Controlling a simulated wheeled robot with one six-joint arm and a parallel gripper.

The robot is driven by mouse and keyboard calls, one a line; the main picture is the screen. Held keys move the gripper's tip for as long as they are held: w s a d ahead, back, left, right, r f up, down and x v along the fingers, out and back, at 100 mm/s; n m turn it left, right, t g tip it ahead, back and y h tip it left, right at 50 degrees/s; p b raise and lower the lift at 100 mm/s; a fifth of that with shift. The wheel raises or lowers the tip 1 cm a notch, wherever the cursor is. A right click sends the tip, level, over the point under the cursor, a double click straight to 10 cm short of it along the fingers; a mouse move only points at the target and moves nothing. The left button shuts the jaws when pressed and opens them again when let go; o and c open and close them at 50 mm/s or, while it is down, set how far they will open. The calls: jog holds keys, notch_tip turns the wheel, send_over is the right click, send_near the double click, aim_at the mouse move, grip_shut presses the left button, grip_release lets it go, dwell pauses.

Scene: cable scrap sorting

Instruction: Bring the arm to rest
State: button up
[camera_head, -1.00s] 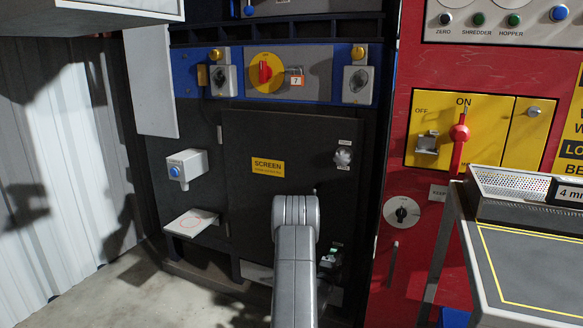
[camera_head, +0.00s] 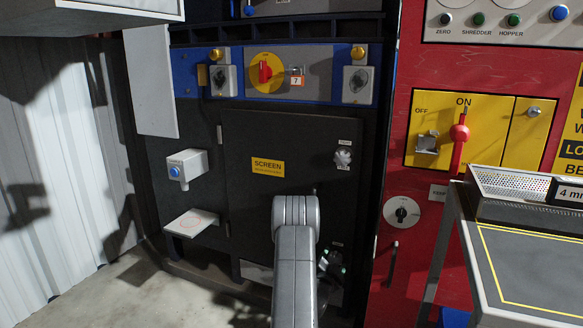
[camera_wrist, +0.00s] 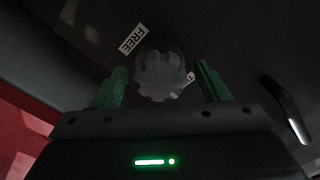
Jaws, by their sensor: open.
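My arm's grey links (camera_head: 296,262) rise in front of the dark screen door (camera_head: 290,185) in the head view. My gripper (camera_head: 335,264) shows only partly beyond them, low at the door's right side, with small green finger parts visible. In the wrist view my gripper (camera_wrist: 161,70) has its two green fingers wide apart. A grey lobed knob (camera_wrist: 158,82) appears between them, with a "FREE" label (camera_wrist: 131,39) beside it. I see no clear contact with the knob, and its distance from the fingers is hard to judge. Nothing is held.
An upper lobed knob (camera_head: 343,158) sits on the door. A small shelf (camera_head: 191,223) and a blue-button box (camera_head: 186,168) stick out at left. A red panel with a yellow switch plate (camera_head: 483,128) and a table (camera_head: 530,275) with a perforated tray (camera_head: 520,190) stand right.

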jog(key=shift+n, duration=0.9)
